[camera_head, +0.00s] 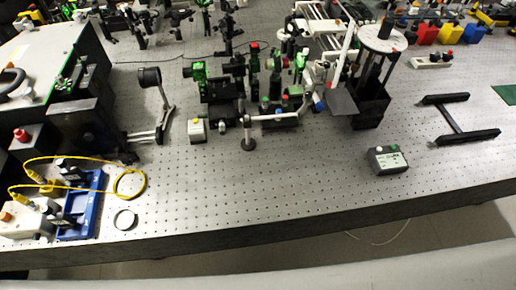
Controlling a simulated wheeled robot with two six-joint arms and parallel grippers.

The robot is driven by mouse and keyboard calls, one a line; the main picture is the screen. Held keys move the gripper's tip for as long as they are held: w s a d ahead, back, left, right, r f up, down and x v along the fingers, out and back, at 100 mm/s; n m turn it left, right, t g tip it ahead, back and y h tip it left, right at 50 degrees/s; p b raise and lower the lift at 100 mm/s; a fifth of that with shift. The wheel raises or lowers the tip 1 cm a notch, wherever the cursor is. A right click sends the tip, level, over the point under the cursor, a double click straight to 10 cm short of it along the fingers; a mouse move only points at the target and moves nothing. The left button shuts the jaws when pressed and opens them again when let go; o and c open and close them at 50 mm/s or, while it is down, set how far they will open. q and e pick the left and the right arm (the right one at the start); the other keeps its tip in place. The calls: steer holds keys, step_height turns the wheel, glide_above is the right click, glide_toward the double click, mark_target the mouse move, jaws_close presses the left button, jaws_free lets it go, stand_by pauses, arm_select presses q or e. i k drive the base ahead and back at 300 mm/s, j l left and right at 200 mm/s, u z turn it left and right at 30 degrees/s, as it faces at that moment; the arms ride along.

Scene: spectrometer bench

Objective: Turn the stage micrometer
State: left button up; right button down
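A cluster of optics mounts stands at the middle of the perforated bench (210,185), with green-marked mounts and dark stage blocks (224,113). A small round post with a dark knob (248,144) stands at the front of the cluster. A small red-topped part (254,46) shows at its back. The stage micrometer is too small in this view for me to tell it from the other knobs. Neither of my grippers is in view, and nothing is seen touching the cluster.
A grey control box (387,160) is at the right. A blue tray (82,205), a yellow cable (143,178) and a round ring (125,219) lie at the left. The front middle is clear.

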mark_target(221, 127)
steer(key=k+l+z, duration=0.1)
steer(key=l, duration=0.2)
steer(key=k+l, duration=0.25)
steer(key=k+l+z, duration=0.15)
steer(key=l, duration=0.3)
steer(key=k+l, duration=0.15)
steer(key=l, duration=0.15)
steer(key=z, duration=0.05)
